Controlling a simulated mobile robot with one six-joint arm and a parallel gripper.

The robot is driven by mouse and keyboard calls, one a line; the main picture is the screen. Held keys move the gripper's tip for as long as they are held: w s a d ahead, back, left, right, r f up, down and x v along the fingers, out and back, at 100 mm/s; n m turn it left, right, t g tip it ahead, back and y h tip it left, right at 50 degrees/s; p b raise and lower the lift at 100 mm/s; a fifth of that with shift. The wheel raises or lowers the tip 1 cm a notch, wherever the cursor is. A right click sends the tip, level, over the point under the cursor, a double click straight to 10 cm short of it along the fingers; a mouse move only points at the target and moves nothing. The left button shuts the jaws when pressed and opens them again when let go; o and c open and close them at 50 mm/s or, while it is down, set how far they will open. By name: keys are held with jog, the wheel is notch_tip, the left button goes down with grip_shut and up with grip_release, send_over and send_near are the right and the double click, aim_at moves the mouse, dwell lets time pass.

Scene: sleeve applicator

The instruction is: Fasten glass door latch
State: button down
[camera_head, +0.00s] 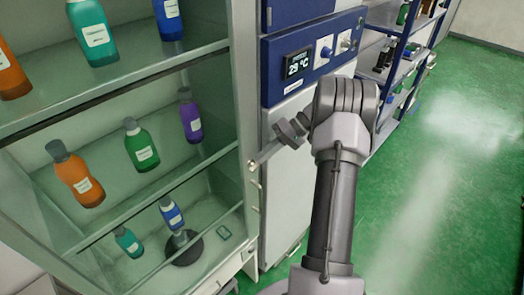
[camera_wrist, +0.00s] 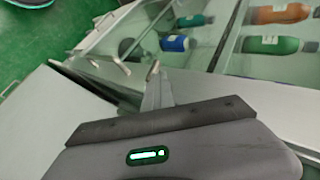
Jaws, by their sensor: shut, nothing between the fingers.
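The glass-fronted cabinet (camera_head: 243,120) stands on the left in the head view, with its shelves showing through the front. Small metal fittings run along its right-hand edge, one of them low down (camera_head: 255,185). I cannot tell for certain which is the latch or how it is set. My gripper (camera_head: 254,164) is shut and empty, its thin fingertips at that edge, close to a fitting. In the wrist view my gripper (camera_wrist: 155,78) points at the cabinet edge, with a metal fitting (camera_wrist: 122,64) just left of it. Whether the fingertips touch anything is unclear.
Bottles stand on the cabinet shelves, including an orange one (camera_head: 78,180) and a green one (camera_head: 142,148). A blue-panelled unit with a temperature display (camera_head: 298,63) adjoins on the right. A blue rack (camera_head: 402,60) stands behind. The green floor (camera_head: 460,170) at right is clear.

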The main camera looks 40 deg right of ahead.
jog(key=shift+d+f, duration=0.15)
jog(key=shift+s+f+b, duration=0.1)
jog(key=shift+f+b, duration=0.1)
jog(key=shift+b, duration=0.1)
dwell(0.6)
